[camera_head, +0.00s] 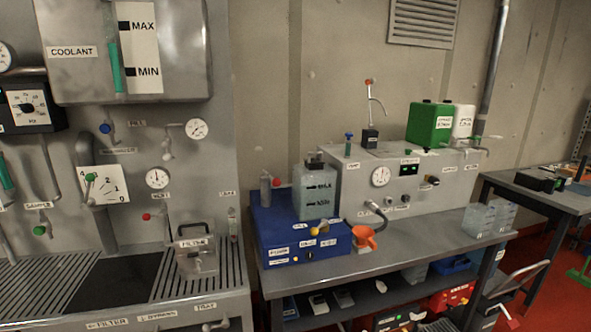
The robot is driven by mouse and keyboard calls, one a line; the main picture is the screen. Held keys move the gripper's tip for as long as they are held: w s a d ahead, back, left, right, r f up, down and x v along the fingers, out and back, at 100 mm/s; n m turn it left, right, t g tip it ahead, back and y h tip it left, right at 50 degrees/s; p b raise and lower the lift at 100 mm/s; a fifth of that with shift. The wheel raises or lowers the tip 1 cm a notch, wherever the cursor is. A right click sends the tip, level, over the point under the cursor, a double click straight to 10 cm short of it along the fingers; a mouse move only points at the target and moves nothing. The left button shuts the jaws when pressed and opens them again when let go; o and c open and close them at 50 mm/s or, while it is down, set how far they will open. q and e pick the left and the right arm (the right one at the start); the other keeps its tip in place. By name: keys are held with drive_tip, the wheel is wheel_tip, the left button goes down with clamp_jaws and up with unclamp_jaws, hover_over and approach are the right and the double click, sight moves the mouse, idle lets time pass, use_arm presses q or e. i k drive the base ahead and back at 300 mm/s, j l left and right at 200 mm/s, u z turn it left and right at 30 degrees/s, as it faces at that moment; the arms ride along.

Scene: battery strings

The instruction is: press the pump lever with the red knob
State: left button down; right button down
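Several red knobs show, and the small labels are too blurred for me to tell which lever is the pump's. One round red knob (276,183) is beside a grey cylinder at the back left of the blue box (268,228) on the bench. Another small red knob (147,217) sits on the left wall panel, below a round gauge. A red-tipped piece (369,82) tops a thin curved pipe rising from a black block on the grey bench unit. Neither of my grippers is in view, and nothing touches these knobs.
A metal filter housing (196,252) stands on the left slotted tray. The grey bench top (425,238) has free room at its front.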

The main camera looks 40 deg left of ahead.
sight(276, 182)
drive_tip(key=i+l+u, duration=0.1)
drive_tip(key=i+l, duration=0.4)
drive_tip(key=l+u, duration=0.1)
drive_tip(key=u, duration=2.25)
